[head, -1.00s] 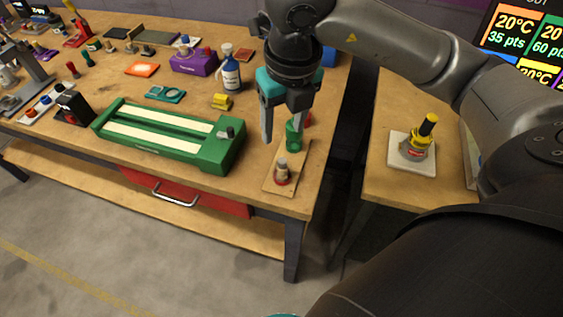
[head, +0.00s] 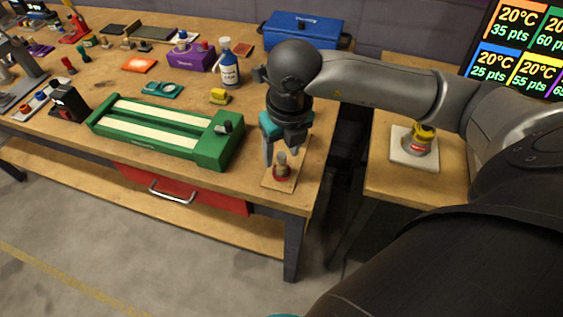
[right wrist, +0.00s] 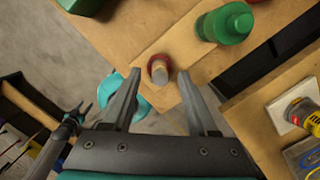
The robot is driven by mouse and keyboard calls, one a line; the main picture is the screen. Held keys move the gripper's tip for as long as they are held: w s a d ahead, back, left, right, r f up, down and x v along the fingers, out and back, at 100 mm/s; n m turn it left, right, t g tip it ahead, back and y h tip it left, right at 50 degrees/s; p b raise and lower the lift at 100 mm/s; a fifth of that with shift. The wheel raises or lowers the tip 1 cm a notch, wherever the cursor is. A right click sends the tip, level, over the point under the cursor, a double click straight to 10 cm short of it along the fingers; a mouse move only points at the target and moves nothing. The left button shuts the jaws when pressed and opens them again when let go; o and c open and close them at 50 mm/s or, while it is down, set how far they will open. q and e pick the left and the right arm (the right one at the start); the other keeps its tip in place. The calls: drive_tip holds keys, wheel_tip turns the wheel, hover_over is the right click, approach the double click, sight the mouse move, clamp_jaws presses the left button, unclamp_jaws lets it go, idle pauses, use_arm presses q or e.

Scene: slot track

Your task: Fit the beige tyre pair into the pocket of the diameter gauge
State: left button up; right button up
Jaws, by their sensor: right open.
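My right gripper (head: 281,154) points down over a small wooden board (head: 272,184) at the bench's front right corner. On the board stands a short greyish-beige cylinder with a red ring (head: 281,169), perhaps the beige tyre pair. In the right wrist view this cylinder (right wrist: 160,69) shows just beyond and between the fingertips of my open right gripper (right wrist: 160,82). I see no grip on it. A flat teal piece with a round opening (head: 163,89) lies behind the green track; I cannot tell if it is the diameter gauge.
A green cylinder (right wrist: 228,22) stands close behind the ringed cylinder. A green two-lane track (head: 165,130) lies left of the board. A blue bottle (head: 229,68) and a yellow block (head: 219,96) stand behind. A gap separates the right bench (head: 400,185).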

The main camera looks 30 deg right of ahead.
clamp_jaws()
idle(0.3)
idle(0.3)
